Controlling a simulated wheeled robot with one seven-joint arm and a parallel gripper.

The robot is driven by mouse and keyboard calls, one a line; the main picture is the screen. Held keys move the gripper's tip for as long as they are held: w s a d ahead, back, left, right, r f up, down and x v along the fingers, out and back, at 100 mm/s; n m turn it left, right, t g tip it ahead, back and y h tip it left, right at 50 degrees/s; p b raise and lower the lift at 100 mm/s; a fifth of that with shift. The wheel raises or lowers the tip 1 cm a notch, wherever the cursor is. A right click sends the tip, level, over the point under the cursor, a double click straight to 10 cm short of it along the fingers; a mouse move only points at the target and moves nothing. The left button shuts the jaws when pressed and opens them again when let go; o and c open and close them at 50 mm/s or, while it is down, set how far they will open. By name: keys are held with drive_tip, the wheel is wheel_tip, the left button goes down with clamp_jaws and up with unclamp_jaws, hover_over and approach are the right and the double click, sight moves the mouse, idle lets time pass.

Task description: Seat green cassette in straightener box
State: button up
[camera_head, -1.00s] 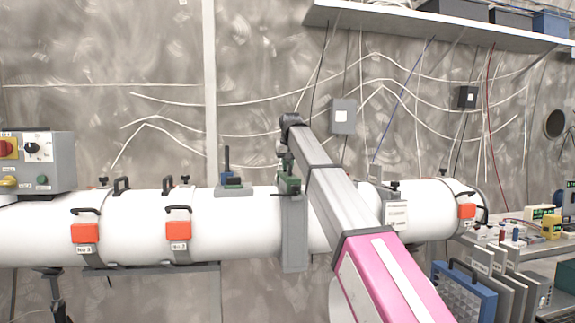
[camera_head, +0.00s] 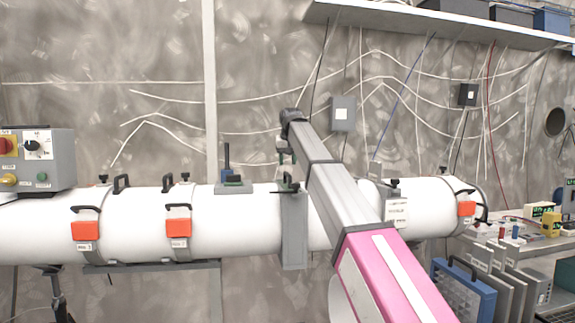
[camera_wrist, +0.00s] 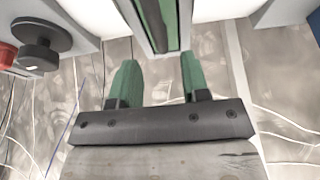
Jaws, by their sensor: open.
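The straightener box (camera_head: 294,235) is a grey upright housing across the white pipe in the head view. A black piece shows at its top. In the wrist view, green strips with a dark middle lie inside a grey slot; this looks like the green cassette (camera_wrist: 172,22) in the box, but how deep it sits I cannot tell. My gripper (camera_head: 284,158) is just above the box top, apart from it. In the wrist view its two green fingers (camera_wrist: 158,72) are spread, with nothing between them, and point toward the slot.
The white pipe (camera_head: 130,220) runs across the scene with orange latches (camera_head: 178,228) and black handles. A blue upright piece (camera_head: 227,155) stands on a pad left of the box. A control box (camera_head: 45,165) is at left. A cluttered bench (camera_head: 550,262) is at right.

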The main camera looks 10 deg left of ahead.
drive_tip(key=v, duration=1.1)
drive_tip(key=shift+s+r, duration=0.2)
drive_tip(key=shift+r, duration=0.1)
